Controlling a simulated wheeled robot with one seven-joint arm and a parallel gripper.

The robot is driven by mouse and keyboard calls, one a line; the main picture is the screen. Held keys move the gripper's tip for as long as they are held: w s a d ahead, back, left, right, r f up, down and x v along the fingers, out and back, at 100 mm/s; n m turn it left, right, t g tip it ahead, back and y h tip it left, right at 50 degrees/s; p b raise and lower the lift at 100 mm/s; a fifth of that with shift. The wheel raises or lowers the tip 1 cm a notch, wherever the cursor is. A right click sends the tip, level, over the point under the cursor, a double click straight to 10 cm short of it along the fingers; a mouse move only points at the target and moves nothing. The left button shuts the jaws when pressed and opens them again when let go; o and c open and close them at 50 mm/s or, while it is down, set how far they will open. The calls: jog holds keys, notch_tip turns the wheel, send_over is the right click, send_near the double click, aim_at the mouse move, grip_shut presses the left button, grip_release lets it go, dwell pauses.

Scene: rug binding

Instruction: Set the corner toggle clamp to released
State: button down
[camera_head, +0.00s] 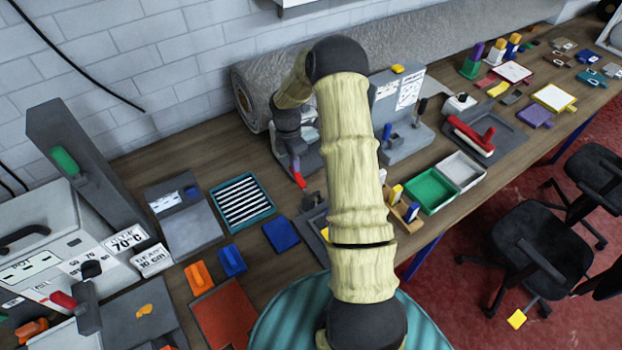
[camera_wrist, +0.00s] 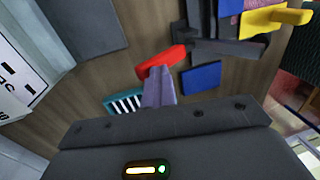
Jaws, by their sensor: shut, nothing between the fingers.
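The corner toggle clamp shows as a red handle (camera_head: 299,181) on a dark grey base on the bench, in the middle of the head view, partly hidden by my arm. In the wrist view the red handle (camera_wrist: 161,62) slants beside dark grey clamp parts. My gripper (camera_head: 294,163) points down at the red handle. In the wrist view my gripper (camera_wrist: 157,80) is shut and empty, its fingertips overlapping the near side of the handle. I cannot tell whether they touch. The clamp's working end is not clear enough to read its state.
A striped teal tray (camera_head: 268,209) and a blue pad (camera_head: 281,234) lie left of and in front of the clamp. A large grey roll (camera_head: 247,97) lies behind. A grey machine (camera_head: 405,110) and a green bin (camera_head: 430,190) stand to the right.

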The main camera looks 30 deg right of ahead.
jog(key=shift+a+f, duration=0.3)
jog(key=shift+f, duration=0.15)
dwell(0.3)
jog(key=shift+r, duration=0.1)
jog(key=shift+r+p, duration=0.35)
jog(key=shift+r, duration=0.15)
jog(key=r, duration=0.1)
jog(key=s+r+p, duration=0.1)
jog(key=p, duration=0.1)
jog(key=shift+s+d+r, duration=0.2)
jog(key=shift+d+r, duration=0.05)
jog(key=shift+r, duration=0.15)
jog(key=shift+s+r, duration=0.25)
jog(key=shift+r, duration=0.05)
jog(key=w+r+b, duration=0.3)
jog(key=w+r, duration=0.3)
jog(key=r, duration=0.1)
jog(key=shift+r+b, duration=0.25)
jog(key=shift+b, duration=0.05)
jog(key=shift+w+a, duration=0.1)
jog(key=shift+a, duration=0.1)
